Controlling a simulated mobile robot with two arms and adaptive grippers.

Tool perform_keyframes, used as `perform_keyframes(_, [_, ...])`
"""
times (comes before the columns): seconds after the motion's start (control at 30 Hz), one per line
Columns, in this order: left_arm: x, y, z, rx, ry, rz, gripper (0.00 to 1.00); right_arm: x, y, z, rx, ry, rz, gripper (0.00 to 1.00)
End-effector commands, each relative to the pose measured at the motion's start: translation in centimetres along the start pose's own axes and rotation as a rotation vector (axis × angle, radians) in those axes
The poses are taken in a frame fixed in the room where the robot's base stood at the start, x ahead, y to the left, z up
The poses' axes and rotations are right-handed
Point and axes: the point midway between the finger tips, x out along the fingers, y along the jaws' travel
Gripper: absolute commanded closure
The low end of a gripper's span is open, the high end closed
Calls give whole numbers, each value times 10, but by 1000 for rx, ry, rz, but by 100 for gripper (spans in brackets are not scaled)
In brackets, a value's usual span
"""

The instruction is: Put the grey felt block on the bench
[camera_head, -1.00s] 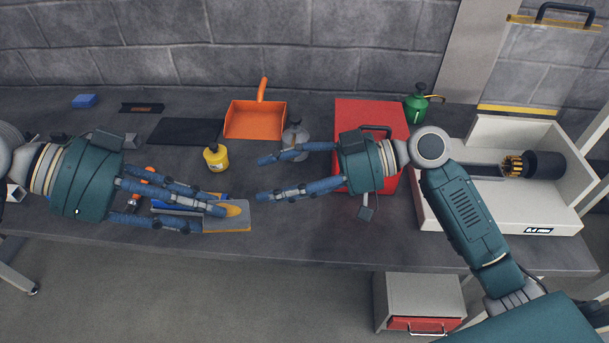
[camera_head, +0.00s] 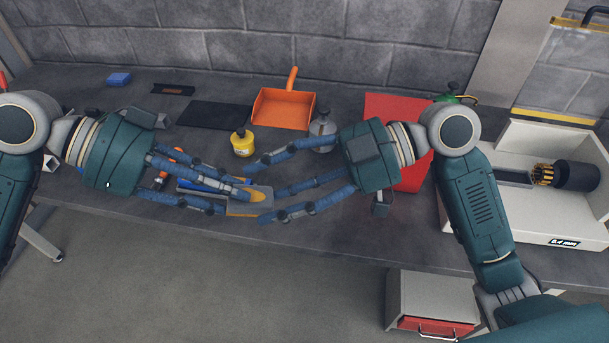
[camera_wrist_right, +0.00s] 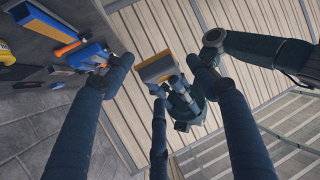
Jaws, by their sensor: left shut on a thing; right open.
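The grey felt block (camera_head: 243,209), with a yellow-orange part on it, is held by my left gripper (camera_head: 232,190) over the front part of the bench (camera_head: 335,215). In the right wrist view the block (camera_wrist_right: 155,66) shows clear of the bench surface, with the left gripper's fingers behind it. My right gripper (camera_head: 262,190) is open. Its fingers reach in from the right, on either side of the block, and its fingertips overlap the left fingers in the head view. I cannot tell whether they touch the block. In the wrist view the block lies between the spread right fingers (camera_wrist_right: 162,68).
A blue item (camera_head: 190,186) and an orange-handled tool (camera_head: 170,161) lie by the left fingers. A yellow bottle (camera_head: 242,145), orange dustpan (camera_head: 284,108), grey bottle (camera_head: 322,134) and red case (camera_head: 395,106) stand behind. A white tray (camera_head: 520,228) is at right. The front bench strip is fairly clear.

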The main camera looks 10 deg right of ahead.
Motion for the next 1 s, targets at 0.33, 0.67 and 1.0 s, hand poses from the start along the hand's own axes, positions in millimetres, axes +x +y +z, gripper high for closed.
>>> perform_keyframes(0.33, [0, 0, 0, 0, 0, 0, 92, 28, 0, 0, 2, 0, 0, 42])
perform_keyframes(0.67, [0, 0, 0, 0, 0, 0, 92, 28, 0, 1, 2, -1, 1, 60])
perform_keyframes(1.0, [0, -1, 0, 0, 1, -2, 50, 28, 0, 0, 2, 0, -1, 83])
